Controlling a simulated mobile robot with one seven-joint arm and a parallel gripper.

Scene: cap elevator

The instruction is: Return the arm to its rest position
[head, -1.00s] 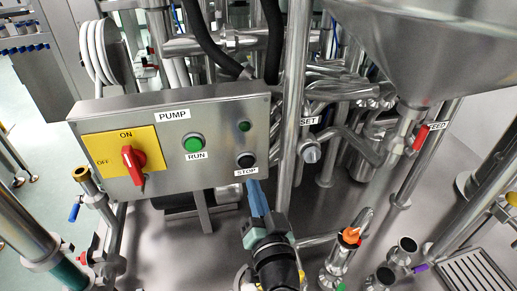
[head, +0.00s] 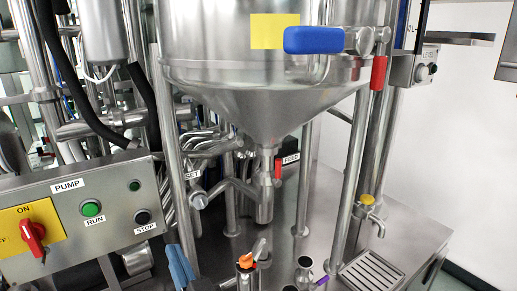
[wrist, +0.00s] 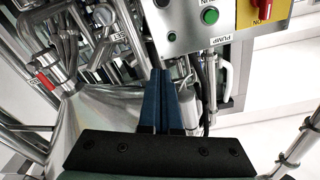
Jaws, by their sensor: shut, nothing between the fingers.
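My gripper (head: 178,255) shows at the bottom of the head view, cut off by the frame edge. Its blue fingers point up, right of the pump control box (head: 85,215), with the STOP button (head: 142,216) to their upper left. In the wrist view my gripper (wrist: 160,75) has its two blue fingers closed together with nothing between them. The pump box (wrist: 205,20) lies beyond the fingertips at the upper right of that view. Most of my arm is out of view.
A steel hopper (head: 262,95) with a blue handle (head: 314,40) stands at the upper middle. Its red FEED valve handle (head: 278,166) sits below.

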